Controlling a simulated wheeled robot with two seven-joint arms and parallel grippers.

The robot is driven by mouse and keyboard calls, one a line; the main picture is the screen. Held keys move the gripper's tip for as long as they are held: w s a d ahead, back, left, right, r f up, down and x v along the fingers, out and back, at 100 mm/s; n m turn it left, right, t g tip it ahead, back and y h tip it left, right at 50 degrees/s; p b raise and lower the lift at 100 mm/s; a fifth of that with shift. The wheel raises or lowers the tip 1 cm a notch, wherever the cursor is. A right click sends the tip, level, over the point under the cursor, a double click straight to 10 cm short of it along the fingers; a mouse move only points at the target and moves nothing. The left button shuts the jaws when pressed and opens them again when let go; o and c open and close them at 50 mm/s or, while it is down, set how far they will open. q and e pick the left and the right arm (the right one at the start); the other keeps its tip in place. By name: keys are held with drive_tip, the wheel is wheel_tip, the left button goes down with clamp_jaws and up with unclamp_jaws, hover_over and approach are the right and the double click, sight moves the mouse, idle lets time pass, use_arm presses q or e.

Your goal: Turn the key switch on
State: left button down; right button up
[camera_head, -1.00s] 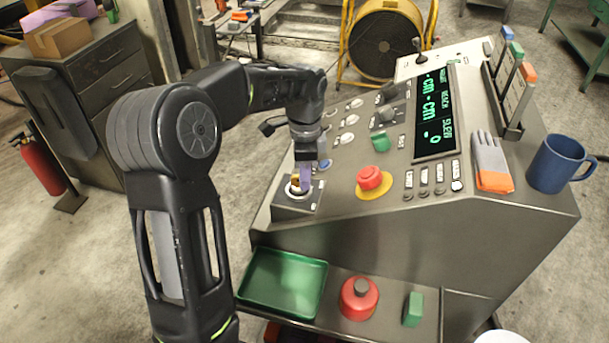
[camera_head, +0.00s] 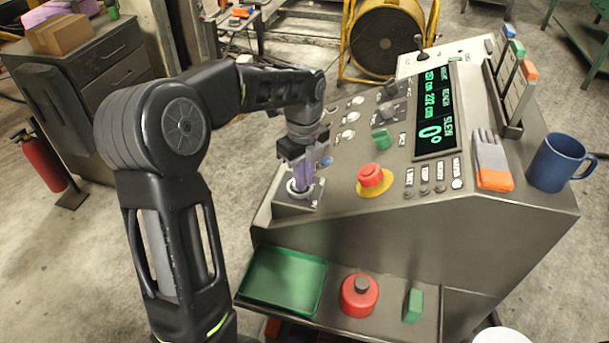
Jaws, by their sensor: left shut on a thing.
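The key switch (camera_head: 298,196) is a round, light-rimmed lock on a raised grey block at the near left corner of the console. My left gripper (camera_head: 304,182) points down onto it from above, its pale purple fingers shut right at the lock. The key between the fingers is hidden by them. The display (camera_head: 434,112) on the console is lit green and shows figures, with a large 0° at its near end. My right gripper is not in view.
A red stop button (camera_head: 371,176) on a yellow base and a green switch (camera_head: 381,139) stand right of the key switch. A glove (camera_head: 490,158) and a blue mug (camera_head: 556,163) lie further right. Below are a green tray (camera_head: 282,283) and a red round object (camera_head: 359,296).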

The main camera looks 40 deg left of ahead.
use_arm(q)
drive_tip(key=shift+m, duration=0.6)
drive_tip(key=c, duration=1.5)
unclamp_jaws()
drive_tip(key=shift+s, duration=0.1)
drive_tip(key=shift+r, duration=0.15)
wheel_tip(320, 180, up, 8)
drive_tip(key=shift+f+b, duration=0.2)
drive_tip(key=shift+b, duration=0.3)
